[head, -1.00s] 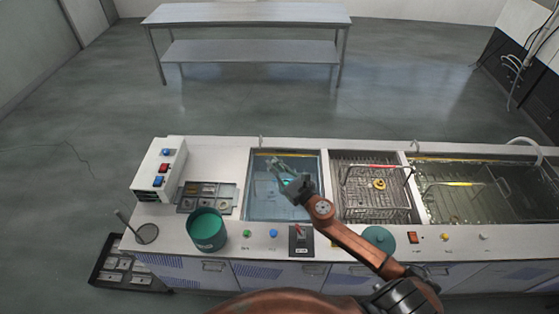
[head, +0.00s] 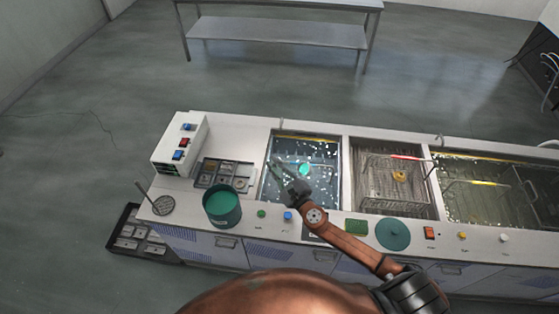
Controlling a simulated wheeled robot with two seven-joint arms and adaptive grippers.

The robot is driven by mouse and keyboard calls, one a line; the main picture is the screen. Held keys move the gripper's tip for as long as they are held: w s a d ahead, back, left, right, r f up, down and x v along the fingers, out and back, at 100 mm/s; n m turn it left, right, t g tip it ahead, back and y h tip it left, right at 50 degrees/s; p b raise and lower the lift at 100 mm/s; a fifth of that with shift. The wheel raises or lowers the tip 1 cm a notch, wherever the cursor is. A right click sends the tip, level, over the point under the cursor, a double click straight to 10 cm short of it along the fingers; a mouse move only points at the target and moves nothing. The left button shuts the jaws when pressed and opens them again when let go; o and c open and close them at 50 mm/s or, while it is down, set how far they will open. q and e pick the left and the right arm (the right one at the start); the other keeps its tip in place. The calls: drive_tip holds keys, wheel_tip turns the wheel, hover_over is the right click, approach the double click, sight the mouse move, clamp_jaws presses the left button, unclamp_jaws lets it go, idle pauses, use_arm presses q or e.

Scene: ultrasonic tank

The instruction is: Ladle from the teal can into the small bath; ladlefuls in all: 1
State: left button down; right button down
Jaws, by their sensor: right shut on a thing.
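The teal can (head: 222,221) stands open on the counter, left of the small bath, with green contents inside. The small bath (head: 266,190) is the leftmost basin, and its dark blue water is dotted with white specks. My right gripper (head: 284,172) is over this bath, shut on a thin grey thing, apparently the ladle, whose shape is hard to make out. A bright teal patch (head: 304,170) shows over the bath beside the gripper; I cannot tell if it is in the ladle or in the water. My left gripper is not in view.
A teal lid (head: 393,234) lies at the front right. A perforated skimmer (head: 163,206), a parts tray (head: 223,174) and a switch box (head: 180,145) are at the left. A wire basket (head: 380,196) sits in the middle basin. A larger bath (head: 478,205) is further right.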

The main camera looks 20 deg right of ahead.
drive_tip(key=a+f+n+b, duration=0.2)
drive_tip(key=f+n, duration=0.3)
drive_tip(key=f, duration=0.3)
drive_tip(key=a+f+n+b, duration=0.2)
drive_tip(key=f+n, duration=0.3)
drive_tip(key=f, duration=0.3)
drive_tip(key=shift+s+a+f+n+b, duration=0.2)
drive_tip(key=shift+s+a+n+b, duration=0.15)
drive_tip(key=shift+a, duration=0.1)
